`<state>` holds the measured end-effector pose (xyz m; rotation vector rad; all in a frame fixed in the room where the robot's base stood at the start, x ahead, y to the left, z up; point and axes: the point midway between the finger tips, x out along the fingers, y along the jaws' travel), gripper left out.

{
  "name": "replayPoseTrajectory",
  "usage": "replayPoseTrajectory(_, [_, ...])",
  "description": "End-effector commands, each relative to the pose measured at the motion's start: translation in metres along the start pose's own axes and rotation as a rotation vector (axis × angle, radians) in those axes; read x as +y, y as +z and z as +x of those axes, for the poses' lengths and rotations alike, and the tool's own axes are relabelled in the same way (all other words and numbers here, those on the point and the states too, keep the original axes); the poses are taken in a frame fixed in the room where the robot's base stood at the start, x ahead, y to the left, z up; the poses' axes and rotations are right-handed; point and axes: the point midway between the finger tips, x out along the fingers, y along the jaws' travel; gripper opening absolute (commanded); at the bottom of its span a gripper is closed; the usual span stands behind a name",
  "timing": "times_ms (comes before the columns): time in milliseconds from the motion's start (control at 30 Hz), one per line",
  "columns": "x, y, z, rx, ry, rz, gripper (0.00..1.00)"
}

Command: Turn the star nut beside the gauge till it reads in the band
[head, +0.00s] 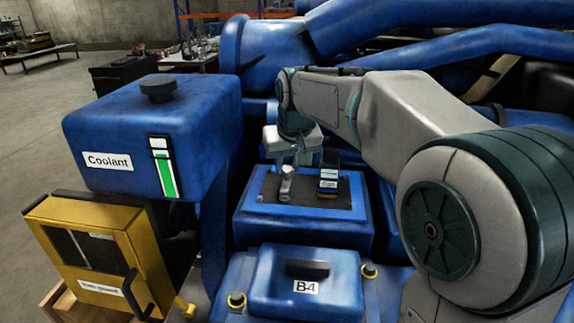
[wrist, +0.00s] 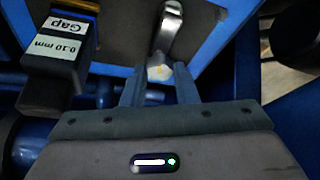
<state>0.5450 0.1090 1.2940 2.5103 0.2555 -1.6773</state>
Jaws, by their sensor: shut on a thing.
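The gauge is a dark block (wrist: 58,55) at the left of the wrist view, with white labels reading "Gap" and "0.10 mm", upside down there. In the head view the gauge (head: 328,182) stands on the dark top of a blue block; its reading is too small to make out. A small pale metal nut (wrist: 158,70) sits at the end of a silver rocker-like arm (wrist: 172,30). My gripper (wrist: 158,78) is shut on this nut, one finger on each side. In the head view my gripper (head: 287,171) is beside the gauge, partly hidden by the wrist.
A blue "Coolant" tank (head: 130,125) stands left, above a yellow guard box (head: 95,250). A blue cover marked B4 (head: 300,285) lies in front. Blue pipes (head: 440,45) run behind my arm. Open floor (head: 40,110) is at far left.

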Motion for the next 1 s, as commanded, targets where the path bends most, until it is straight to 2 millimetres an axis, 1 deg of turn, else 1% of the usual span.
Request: replayPoseTrajectory(1000, [0.0085,-0.0046,0.0015,0.0,-0.371,-0.891,0.04])
